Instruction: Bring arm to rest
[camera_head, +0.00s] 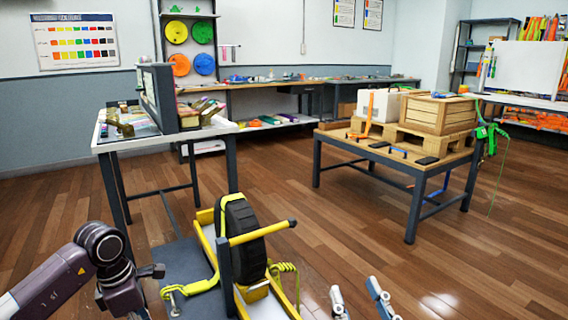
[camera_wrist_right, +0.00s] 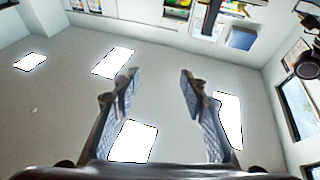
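My right gripper (camera_head: 356,292) shows at the bottom edge of the head view, right of the wheel stand, its two fingertips apart with nothing between them. The right wrist view shows the same gripper (camera_wrist_right: 157,80) with both fingers spread and empty, pointing up toward the ceiling. My left arm comes in from the lower left of the head view. Its dark left gripper (camera_head: 146,284) is at the bottom, left of the wheel stand, partly cut off by the frame; its opening is unclear.
A stand with a black wheel (camera_head: 242,238), yellow bar and straps is close in front, between my grippers. A table with a dark panel (camera_head: 162,97) stands at the left. A table with a wooden crate (camera_head: 437,112) stands at the right. Wooden floor (camera_head: 340,235) is clear between them.

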